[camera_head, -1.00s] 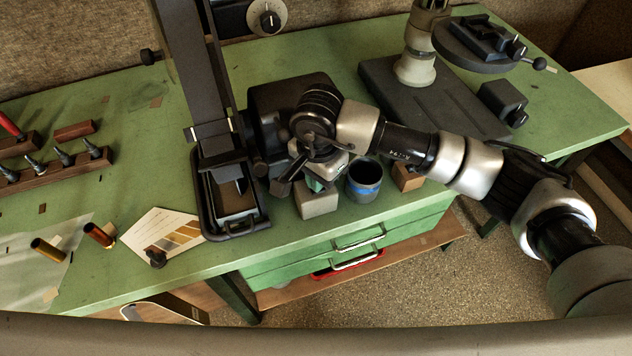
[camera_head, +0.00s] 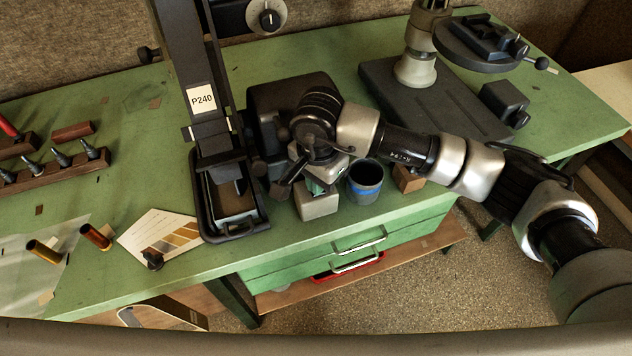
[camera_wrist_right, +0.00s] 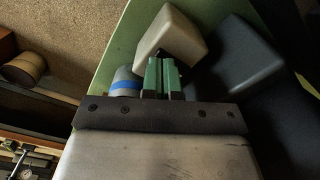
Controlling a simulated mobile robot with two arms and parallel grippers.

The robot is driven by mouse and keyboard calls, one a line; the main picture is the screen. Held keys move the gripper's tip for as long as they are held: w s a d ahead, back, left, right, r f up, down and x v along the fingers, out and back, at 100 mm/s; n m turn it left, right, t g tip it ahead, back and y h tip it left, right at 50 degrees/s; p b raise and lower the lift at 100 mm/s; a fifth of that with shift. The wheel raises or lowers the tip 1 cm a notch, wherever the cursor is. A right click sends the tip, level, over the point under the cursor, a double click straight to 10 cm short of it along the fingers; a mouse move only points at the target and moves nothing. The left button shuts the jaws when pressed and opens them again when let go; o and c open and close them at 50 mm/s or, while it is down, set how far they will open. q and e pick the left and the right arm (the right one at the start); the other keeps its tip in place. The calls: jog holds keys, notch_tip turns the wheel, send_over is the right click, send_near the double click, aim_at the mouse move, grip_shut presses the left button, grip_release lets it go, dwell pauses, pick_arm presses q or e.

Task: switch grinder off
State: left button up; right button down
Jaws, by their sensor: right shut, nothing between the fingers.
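The belt grinder (camera_head: 208,130) stands on the green bench, with an upright belt and a dark motor housing (camera_head: 285,92). The switch itself is hidden. My left gripper is out of view.
A dark cup with a blue band (camera_head: 365,183) and a wooden block (camera_head: 408,178) stand close right of the box. A paper card (camera_head: 160,238) and brass tubes (camera_head: 96,236) lie left of the grinder. A machine with a round table (camera_head: 470,47) stands at back right.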

jog(key=shift+r+p, duration=0.9)
jog(key=shift+r, duration=2.5)
